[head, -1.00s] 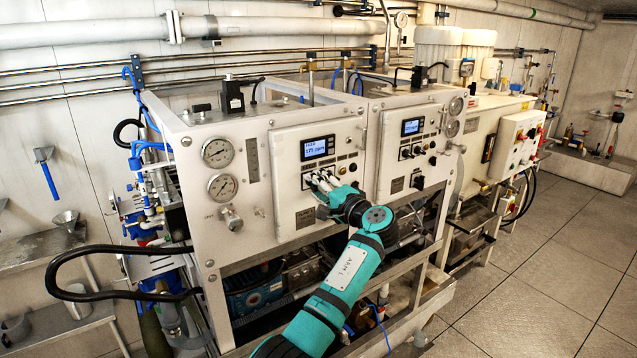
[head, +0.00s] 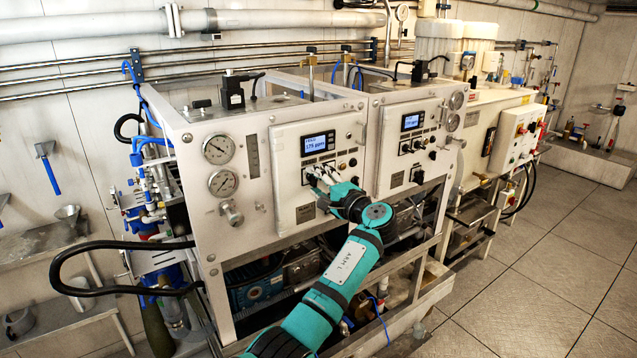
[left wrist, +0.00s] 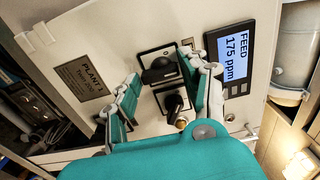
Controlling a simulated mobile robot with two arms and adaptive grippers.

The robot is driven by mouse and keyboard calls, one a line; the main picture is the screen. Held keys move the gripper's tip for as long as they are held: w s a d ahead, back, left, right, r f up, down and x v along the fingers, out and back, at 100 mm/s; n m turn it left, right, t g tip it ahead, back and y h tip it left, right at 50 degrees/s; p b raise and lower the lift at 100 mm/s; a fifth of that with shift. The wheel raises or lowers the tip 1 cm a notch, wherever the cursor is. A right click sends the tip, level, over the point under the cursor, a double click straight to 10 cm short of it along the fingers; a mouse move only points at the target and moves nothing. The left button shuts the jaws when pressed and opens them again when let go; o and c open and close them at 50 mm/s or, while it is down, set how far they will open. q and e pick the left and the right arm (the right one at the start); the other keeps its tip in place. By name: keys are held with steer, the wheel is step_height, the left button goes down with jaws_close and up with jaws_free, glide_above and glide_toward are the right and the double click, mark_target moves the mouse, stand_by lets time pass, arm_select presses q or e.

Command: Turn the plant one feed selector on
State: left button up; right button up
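The plant one panel (head: 290,200) is the left white panel in the head view. Its display (head: 318,144) also shows in the left wrist view (left wrist: 236,58), reading FEED 175 ppm. A "PLANT 1" plate (left wrist: 87,82) is on the panel. A black selector knob (left wrist: 160,72) on a square plate sits between my left fingertips; a second black knob (left wrist: 175,104) is closer to the palm. I cannot read labels for either knob. My left gripper (head: 319,178) is open at the panel, fingers on both sides of the knobs; contact is unclear. My right gripper is not in view.
A similar panel (head: 408,150) with its own display stands just to the right. Pressure gauges (head: 219,149) are on the frame to the left. A black hose (head: 110,291) loops out at the left. The tiled floor at right is clear.

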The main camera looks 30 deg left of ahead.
arm_select(q)
steer(key=shift+o, duration=1.3)
steer(key=shift+d, duration=0.1)
steer(key=v, duration=1.2)
